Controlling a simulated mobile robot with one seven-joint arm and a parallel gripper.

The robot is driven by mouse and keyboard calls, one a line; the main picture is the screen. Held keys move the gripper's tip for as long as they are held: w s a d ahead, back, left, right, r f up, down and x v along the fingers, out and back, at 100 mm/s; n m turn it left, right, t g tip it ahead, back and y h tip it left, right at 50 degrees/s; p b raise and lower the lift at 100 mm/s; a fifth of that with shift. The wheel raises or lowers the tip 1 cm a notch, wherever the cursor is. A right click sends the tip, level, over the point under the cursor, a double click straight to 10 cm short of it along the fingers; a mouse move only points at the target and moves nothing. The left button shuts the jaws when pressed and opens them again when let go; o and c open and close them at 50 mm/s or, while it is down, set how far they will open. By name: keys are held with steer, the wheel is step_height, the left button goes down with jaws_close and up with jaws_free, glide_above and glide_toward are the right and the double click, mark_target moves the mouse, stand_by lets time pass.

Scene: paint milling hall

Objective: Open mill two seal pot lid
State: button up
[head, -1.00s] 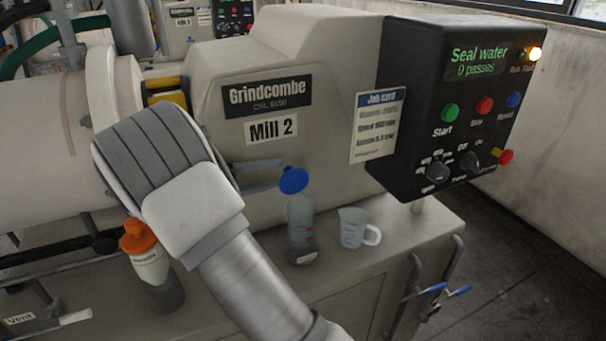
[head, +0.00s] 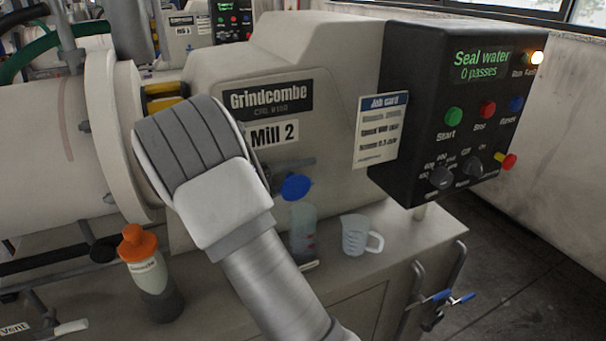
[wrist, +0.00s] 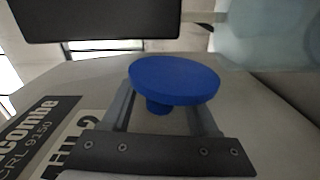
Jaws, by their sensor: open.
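The seal pot (head: 303,228) is a clear, upright container on the bench in front of mill two. Its blue lid (head: 296,187) is a round disc at the pot's top and looks tilted; I cannot tell how firmly it sits. My gripper (wrist: 160,118) is open, with a finger on either side below the lid in the wrist view. There the blue lid (wrist: 175,80) and its short stem show between and beyond the fingers. In the head view my wrist hides most of the gripper. The pale pot (wrist: 265,38) fills the upper right of the wrist view.
A measuring jug (head: 355,236) stands close right of the pot. An orange-capped bottle (head: 150,275) stands at left. The black control panel (head: 450,110) reads "Seal water 0 passes", with an amber lamp lit. The job card (head: 380,132) hangs beside it. Blue-handled valves (head: 438,298) sit at the bench's right end.

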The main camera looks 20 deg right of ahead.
jaws_close()
steer(key=shift+w+f+n+p, duration=0.3)
steer(key=shift+n+p, duration=0.35)
steer(key=shift+n, duration=0.15)
jaws_free()
